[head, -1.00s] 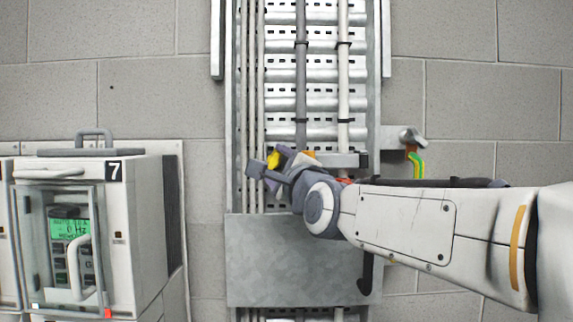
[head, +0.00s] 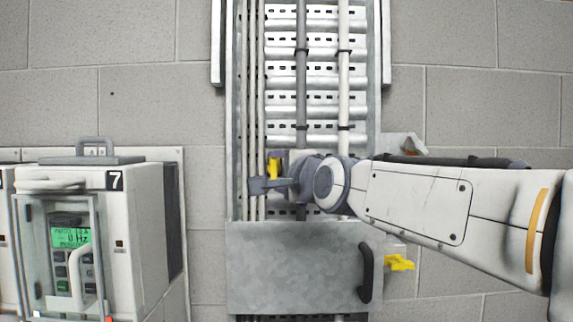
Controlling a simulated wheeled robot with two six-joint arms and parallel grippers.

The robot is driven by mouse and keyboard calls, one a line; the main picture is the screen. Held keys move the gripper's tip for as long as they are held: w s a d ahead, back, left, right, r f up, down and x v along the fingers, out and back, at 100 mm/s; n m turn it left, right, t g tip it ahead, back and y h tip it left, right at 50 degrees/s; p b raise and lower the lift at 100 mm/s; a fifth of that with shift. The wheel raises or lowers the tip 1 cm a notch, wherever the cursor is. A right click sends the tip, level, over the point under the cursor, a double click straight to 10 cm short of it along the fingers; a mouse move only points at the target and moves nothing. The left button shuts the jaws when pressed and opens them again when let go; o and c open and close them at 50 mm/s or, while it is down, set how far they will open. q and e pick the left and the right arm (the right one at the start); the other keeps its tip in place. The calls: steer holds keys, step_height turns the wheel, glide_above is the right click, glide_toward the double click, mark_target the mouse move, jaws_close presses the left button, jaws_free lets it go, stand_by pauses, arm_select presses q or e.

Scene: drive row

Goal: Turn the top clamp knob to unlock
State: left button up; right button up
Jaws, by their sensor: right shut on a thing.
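The top clamp knob shows as a yellow piece (head: 274,168) in the head view, in front of the cable ladder just above the grey cover panel. It stands about upright in the picture. My right gripper (head: 278,180) comes in from the right and is shut on the knob. The gripper and wrist hide most of the knob and its clamp. A second yellow knob (head: 398,262) is at the right of the cover panel, apart from the gripper. My left gripper is not in view.
The grey cover panel (head: 300,268) with a black handle (head: 366,272) lies below the gripper. Vertical cables (head: 301,90) run up the metal ladder. A white drive cabinet marked 7 (head: 140,235) stands at the left. The block wall (head: 480,90) is bare at the upper right.

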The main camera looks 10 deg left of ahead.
stand_by(0.4)
steer(key=o, duration=1.4)
steer(key=shift+s, duration=0.1)
steer(key=shift+s+d, duration=0.25)
steer(key=shift+s, duration=0.05)
steer(key=v, duration=0.9)
steer(key=shift+s+d, duration=0.2)
